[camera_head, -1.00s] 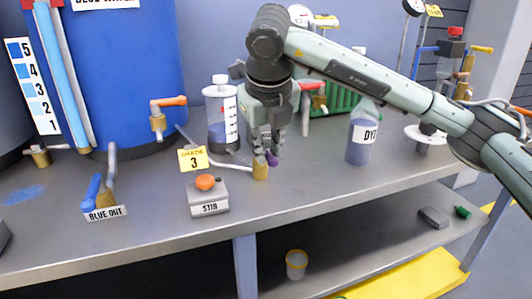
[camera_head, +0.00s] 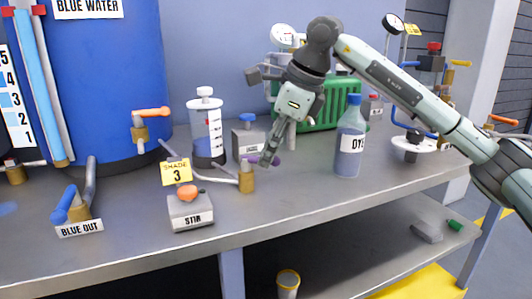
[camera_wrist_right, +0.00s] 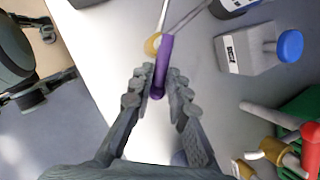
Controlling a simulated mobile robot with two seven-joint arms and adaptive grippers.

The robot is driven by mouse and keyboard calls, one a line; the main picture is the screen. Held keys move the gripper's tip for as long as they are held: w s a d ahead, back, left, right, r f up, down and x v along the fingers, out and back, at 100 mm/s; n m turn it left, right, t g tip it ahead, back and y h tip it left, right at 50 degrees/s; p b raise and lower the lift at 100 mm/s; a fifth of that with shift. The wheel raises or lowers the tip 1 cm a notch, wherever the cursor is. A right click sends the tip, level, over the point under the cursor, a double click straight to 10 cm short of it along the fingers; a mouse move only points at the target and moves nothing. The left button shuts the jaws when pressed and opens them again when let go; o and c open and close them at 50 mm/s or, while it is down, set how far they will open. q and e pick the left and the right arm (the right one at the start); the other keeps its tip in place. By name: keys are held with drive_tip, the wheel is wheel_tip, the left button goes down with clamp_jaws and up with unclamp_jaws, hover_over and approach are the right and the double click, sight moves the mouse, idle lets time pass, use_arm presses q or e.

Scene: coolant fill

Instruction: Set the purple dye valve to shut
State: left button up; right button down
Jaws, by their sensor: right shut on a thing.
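The purple dye valve has a brass body (camera_head: 247,181) standing near the front edge of the bench, with a thin pipe running into it. Its purple lever (camera_head: 268,160) points right and away from the body in the head view. In the right wrist view the lever (camera_wrist_right: 164,62) runs from the brass body (camera_wrist_right: 153,44) down between the fingers. My right gripper (camera_wrist_right: 160,82) is shut on the lever's free end; its tips (camera_head: 269,154) partly hide the lever in the head view. My left gripper is not in view.
An orange-topped STIR box (camera_head: 190,212) and a yellow card reading 3 (camera_head: 176,174) stand left of the valve. A clear cylinder (camera_head: 208,135) and a blue-topped grey box (camera_head: 248,140) are behind. A dye bottle (camera_head: 349,145) stands right.

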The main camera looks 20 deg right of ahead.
drive_tip(key=n+p, duration=0.1)
drive_tip(key=w+n+g+y+p, duration=0.1)
drive_tip(key=n, duration=0.1)
drive_tip(key=w+d+n, duration=0.1)
drive_tip(key=n, duration=0.1)
drive_tip(key=shift+w+r+g+y+p, duration=0.1)
drive_tip(key=shift+r+g+y+p, duration=0.05)
drive_tip(key=shift+g+y+p, duration=0.2)
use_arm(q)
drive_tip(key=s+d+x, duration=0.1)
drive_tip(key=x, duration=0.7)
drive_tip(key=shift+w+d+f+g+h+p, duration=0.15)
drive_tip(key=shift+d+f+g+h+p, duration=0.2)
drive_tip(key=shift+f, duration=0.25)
use_arm(e)
drive_tip(key=shift+w+n+g, duration=0.25)
drive_tip(key=shift+n, duration=0.55)
drive_tip(key=c, duration=1.5)
unclamp_jaws()
drive_tip(key=shift+o, duration=0.2)
drive_tip(key=v, duration=1.1)
drive_tip(key=shift+d+r, duration=0.25)
drive_tip(key=shift+r, duration=0.1)
